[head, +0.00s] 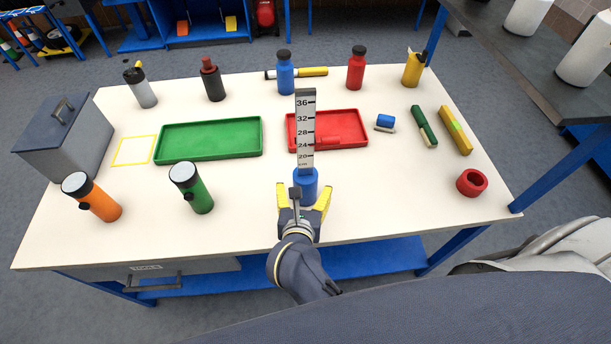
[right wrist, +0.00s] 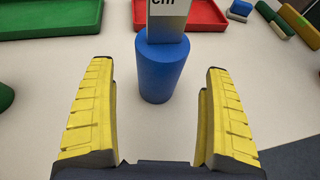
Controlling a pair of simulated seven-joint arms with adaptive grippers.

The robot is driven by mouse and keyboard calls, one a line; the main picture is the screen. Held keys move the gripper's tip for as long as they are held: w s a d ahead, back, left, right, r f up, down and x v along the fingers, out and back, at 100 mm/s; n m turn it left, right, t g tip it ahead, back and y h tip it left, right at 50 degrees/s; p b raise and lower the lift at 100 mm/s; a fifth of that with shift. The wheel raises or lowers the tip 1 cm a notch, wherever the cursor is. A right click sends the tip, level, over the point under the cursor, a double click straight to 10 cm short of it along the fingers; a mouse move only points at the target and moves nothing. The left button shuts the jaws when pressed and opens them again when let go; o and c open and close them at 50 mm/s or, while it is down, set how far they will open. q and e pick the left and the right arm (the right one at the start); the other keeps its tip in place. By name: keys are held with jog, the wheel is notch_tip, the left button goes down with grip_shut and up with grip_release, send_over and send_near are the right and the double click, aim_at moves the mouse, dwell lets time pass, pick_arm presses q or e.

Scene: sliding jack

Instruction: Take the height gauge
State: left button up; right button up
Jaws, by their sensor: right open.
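The height gauge is an upright grey scale (head: 305,125) with black numbers on a round blue base (head: 306,183). It stands on the white table near the middle front. In the right wrist view its blue base (right wrist: 160,70) stands ahead of and between the yellow fingers. My right gripper (head: 304,198) is open, with one finger to each side of the near part of the base in the head view. In the right wrist view, my right gripper (right wrist: 160,112) shows a gap on both sides of the base. My left gripper is not in view.
A red tray (head: 350,145) lies right behind the gauge and a green tray (head: 210,139) behind it to the left. A red ring (head: 471,183) lies right. The table between gauge and ring is clear.

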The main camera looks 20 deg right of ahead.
jog(key=shift+x, duration=2.95)
jog(key=shift+c, duration=0.3)
jog(key=c, duration=1.5)
